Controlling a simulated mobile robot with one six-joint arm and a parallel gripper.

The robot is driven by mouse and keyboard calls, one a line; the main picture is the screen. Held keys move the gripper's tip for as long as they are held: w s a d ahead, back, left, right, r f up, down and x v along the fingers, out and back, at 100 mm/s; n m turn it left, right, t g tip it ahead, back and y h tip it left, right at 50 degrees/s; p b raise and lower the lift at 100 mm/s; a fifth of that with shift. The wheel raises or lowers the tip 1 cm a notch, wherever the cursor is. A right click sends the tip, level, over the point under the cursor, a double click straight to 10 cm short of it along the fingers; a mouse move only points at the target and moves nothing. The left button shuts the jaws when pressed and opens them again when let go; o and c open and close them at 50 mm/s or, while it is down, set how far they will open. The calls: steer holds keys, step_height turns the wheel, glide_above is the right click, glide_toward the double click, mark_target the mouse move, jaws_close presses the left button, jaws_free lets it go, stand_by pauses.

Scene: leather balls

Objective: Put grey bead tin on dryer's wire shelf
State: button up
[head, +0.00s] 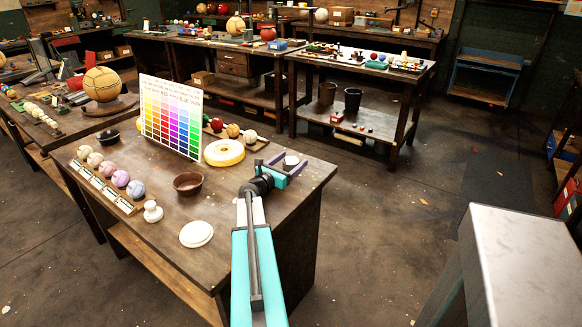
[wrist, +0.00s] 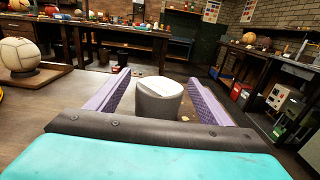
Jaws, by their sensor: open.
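The grey tin (wrist: 158,102), a short round can with a pale lid, stands upright on the wooden table between the two purple fingers of my gripper (wrist: 158,88). The fingers are open, with a visible gap on each side of the tin. In the head view, the tin's pale top (head: 291,160) shows between the fingers near the table's far right corner, and my gripper (head: 287,163) reaches around it. I cannot make out a dryer or its wire shelf for certain in either view.
The table (head: 235,215) also holds a colour chart (head: 171,117), a yellow ring (head: 224,152), a brown bowl (head: 187,183), a white disc (head: 196,234) and a row of balls. A pale-topped block (head: 525,255) stands at the lower right. Open floor lies between.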

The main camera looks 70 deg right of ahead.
mark_target(291, 161)
steer(key=shift+c, duration=0.3)
steer(key=c, duration=1.2)
steer(key=shift+c, duration=0.2)
steer(key=shift+r, duration=0.2)
steer(key=shift+r, duration=0.45)
steer(key=shift+s+a+r, duration=0.1)
steer(key=shift+a+r, duration=0.1)
steer(key=shift+r, duration=0.4)
steer(key=shift+s+a+r, duration=0.1)
steer(key=shift+a+r, duration=0.05)
steer(key=shift+r, duration=0.4)
steer(key=s+a, duration=0.1)
steer(key=a, duration=0.3)
steer(key=s+a+b, duration=0.1)
steer(key=a, duration=0.3)
steer(key=s+a+r+b, duration=0.1)
steer(key=s+a, duration=0.1)
steer(key=a, duration=0.1)
steer(key=shift+s+a, duration=0.1)
steer(key=shift+a, duration=0.3)
steer(key=shift+r+p, duration=0.25)
steer(key=shift+p, duration=0.65)
